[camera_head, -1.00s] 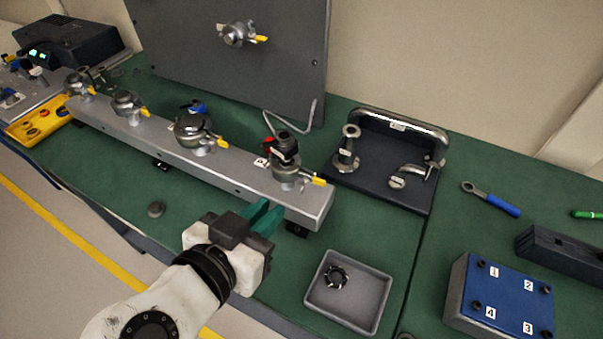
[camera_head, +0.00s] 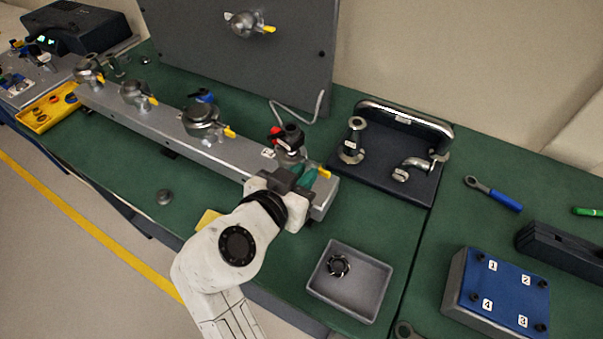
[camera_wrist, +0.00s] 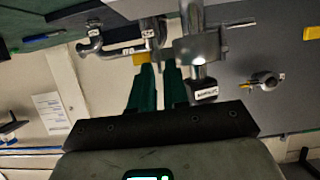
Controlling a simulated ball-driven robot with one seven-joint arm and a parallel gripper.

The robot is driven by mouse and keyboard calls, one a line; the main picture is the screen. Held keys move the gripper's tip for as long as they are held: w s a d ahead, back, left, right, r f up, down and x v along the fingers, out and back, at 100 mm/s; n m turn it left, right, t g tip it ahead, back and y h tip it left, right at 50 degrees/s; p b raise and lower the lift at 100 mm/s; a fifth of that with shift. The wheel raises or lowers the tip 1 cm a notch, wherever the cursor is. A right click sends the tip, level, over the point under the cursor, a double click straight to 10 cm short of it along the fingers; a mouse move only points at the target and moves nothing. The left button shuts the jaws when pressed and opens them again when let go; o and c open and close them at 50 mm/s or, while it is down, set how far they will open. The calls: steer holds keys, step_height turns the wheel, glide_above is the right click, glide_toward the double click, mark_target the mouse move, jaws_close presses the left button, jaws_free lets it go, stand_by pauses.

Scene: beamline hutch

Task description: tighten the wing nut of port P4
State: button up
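The rightmost port (camera_head: 291,150) on the grey rail has a clamp with a yellow wing nut (camera_head: 322,172) on its right side and a dark fitting with a red part on top. Its label is too small to read, so I cannot confirm it is P4. My gripper (camera_head: 305,176) is at the rail's right end, its green fingers just in front of and below this clamp. In the wrist view the fingers (camera_wrist: 160,72) are parted by a narrow gap, with a yellow piece (camera_wrist: 140,58) by the left fingertip. I cannot tell whether they touch. Nothing appears held.
More clamped ports stand along the rail (camera_head: 235,155) to the left. A grey tray (camera_head: 375,300) holds a dark ring, right of my arm. A dark stand (camera_head: 385,185) with metal fittings is behind. A blue numbered block (camera_head: 510,290) is at right. Green bench between is clear.

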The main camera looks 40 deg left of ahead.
jaws_close()
steer(key=shift+f+y+b, duration=0.1)
steer(key=shift+y+b, duration=0.2)
steer(key=shift+b, duration=0.1)
steer(key=f+m+t+y+b, duration=0.1)
steer(key=m+y+b, duration=0.1)
steer(key=m+b, duration=0.4)
steer(key=d+f+m+t+y+b, duration=0.1)
steer(key=m+b, duration=0.5)
steer(key=b, duration=1)
steer(key=d+f+m+t+y+b, duration=0.1)
steer(key=m+y+b, duration=0.3)
steer(key=b, duration=0.7)
steer(key=shift+w+d+f+m+b, duration=0.15)
steer(key=shift+f+m, duration=0.2)
steer(key=shift+m, duration=0.3)
steer(key=shift+w+f+m+b, duration=0.15)
steer(key=shift+f+m, duration=0.2)
steer(key=shift+m, duration=0.3)
steer(key=m+t+b, duration=0.1)
steer(key=m+b, duration=0.1)
steer(key=b, duration=0.1)
steer(key=shift+r, duration=0.2)
